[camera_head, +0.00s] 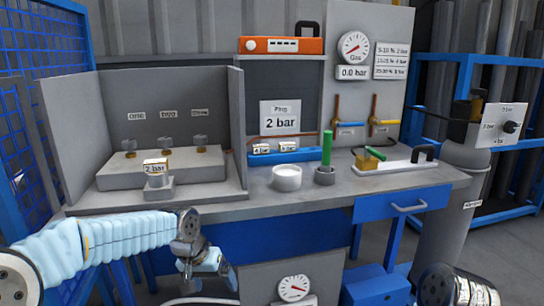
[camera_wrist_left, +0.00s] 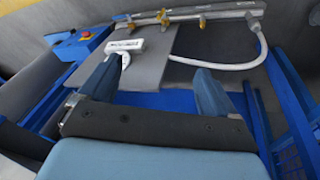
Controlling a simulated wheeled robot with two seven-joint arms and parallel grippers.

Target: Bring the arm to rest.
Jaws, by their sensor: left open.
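My left arm (camera_head: 110,238) comes in from the left edge in the head view, in a pale blue ribbed cover. Its gripper (camera_head: 208,278) hangs low in front of the bench, below the worktop edge, with the fingers pointing down. In the left wrist view the two blue fingers (camera_wrist_left: 163,82) stand wide apart with nothing between them. The gripper is open and empty. Only a dark, rounded part of my right arm shows at the bottom right of the head view. Its gripper is out of the picture.
The grey bench (camera_head: 320,198) stands close behind the left gripper. On it are a stepped block (camera_head: 160,170), a white cup (camera_head: 287,178) and a green rod (camera_head: 327,149). A blue drawer (camera_head: 402,204) is under its right side. A gauge (camera_head: 293,288) sits low in front.

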